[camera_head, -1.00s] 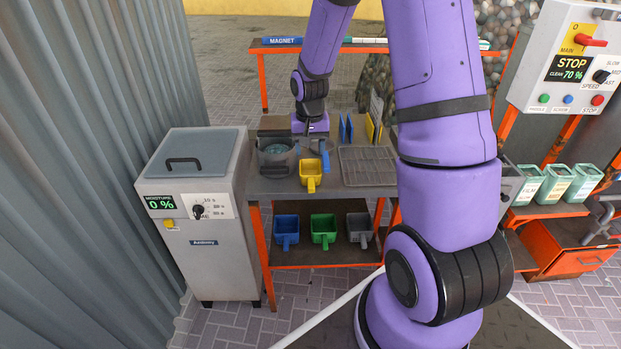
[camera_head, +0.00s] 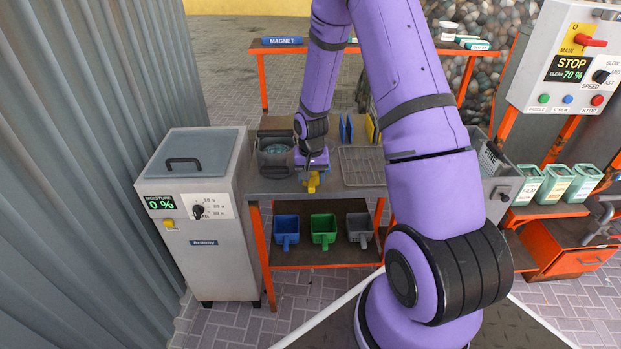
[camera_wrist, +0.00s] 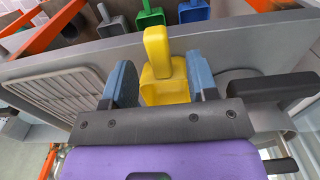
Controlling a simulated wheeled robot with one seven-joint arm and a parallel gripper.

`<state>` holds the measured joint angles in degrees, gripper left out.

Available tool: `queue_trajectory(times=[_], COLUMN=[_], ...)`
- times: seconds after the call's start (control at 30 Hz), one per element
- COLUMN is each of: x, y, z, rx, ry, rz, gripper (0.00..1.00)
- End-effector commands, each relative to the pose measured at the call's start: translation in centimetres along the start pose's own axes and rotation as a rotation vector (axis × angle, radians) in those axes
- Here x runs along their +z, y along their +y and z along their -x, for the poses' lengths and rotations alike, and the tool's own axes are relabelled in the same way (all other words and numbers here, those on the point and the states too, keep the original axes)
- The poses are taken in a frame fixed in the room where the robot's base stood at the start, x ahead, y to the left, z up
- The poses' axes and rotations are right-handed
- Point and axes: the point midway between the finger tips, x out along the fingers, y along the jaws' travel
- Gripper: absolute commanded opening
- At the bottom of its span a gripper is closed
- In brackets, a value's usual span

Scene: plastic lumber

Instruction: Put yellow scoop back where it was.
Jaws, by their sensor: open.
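The yellow scoop (camera_head: 312,182) stands on the grey bench top near its front edge, mostly hidden under my gripper in the head view. In the wrist view the yellow scoop (camera_wrist: 162,80) lies between the two blue fingers of my gripper (camera_wrist: 162,84), its handle pointing toward the bench's front edge. The fingers are apart, one on each side of the scoop, and a gap shows on at least the right side. In the head view my gripper (camera_head: 313,172) is low over the scoop.
A blue scoop (camera_head: 286,229), a green scoop (camera_head: 323,229) and a grey scoop (camera_head: 359,228) sit on the lower shelf. A grey container (camera_head: 274,155) stands left of my gripper, a wire rack (camera_head: 362,167) right. The moisture machine (camera_head: 200,225) adjoins the bench at left.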

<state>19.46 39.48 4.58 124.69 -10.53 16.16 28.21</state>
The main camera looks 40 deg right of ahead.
Motion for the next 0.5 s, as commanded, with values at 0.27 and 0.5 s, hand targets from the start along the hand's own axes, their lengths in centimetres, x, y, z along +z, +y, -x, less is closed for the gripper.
queue_trajectory(times=[0.27, 0.5], x=[0.0, 0.0], y=[0.0, 0.0], z=[-2.8, -2.8], rx=[0.001, 0.0], ry=[-0.001, 0.0], rz=[0.0, 0.0], gripper=[0.53, 0.53])
